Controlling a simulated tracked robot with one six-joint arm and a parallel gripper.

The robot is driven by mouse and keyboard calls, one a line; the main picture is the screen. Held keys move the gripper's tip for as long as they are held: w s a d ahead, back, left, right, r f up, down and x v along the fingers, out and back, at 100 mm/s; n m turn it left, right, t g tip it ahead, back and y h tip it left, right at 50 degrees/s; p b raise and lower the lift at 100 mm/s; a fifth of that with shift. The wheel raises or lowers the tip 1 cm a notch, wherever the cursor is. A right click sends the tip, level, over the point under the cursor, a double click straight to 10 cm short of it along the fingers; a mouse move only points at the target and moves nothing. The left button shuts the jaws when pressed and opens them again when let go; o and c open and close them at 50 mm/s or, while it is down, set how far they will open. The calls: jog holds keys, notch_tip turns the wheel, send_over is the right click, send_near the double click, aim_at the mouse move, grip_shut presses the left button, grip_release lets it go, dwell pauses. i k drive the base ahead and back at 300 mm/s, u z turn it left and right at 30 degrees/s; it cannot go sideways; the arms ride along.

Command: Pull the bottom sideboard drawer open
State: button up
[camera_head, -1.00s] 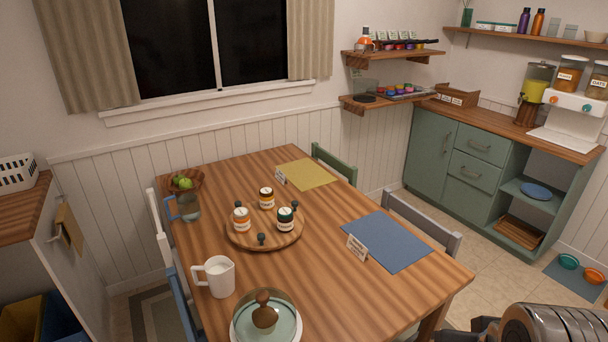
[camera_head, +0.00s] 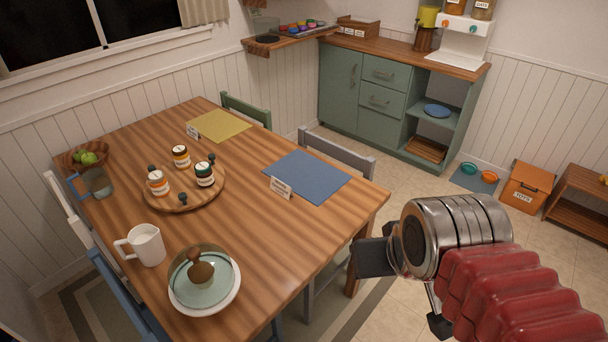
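The green sideboard (camera_head: 335,112) stands against the far wall, with a wooden top. The upper drawer (camera_head: 386,74) also looks shut. My gripper (camera_head: 378,258) is at the lower right, near the table's right corner and far from the sideboard. Its dark end parts show beside my metal and red arm links, but the fingers are not clear enough to tell open from shut. I see nothing held.
The wooden table (camera_head: 250,240) fills the left and middle, between me and the sideboard's left side. A grey chair (camera_head: 340,155) stands at its far right side. Tiled floor (camera_head: 420,185) is free to its right. A bowl mat (camera_head: 474,183) and orange toy box (camera_head: 527,187) lie farther right.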

aim_at(386, 100)
jog(key=z, duration=1.25)
jog(key=i, duration=2.75)
jog(key=z, duration=0.05)
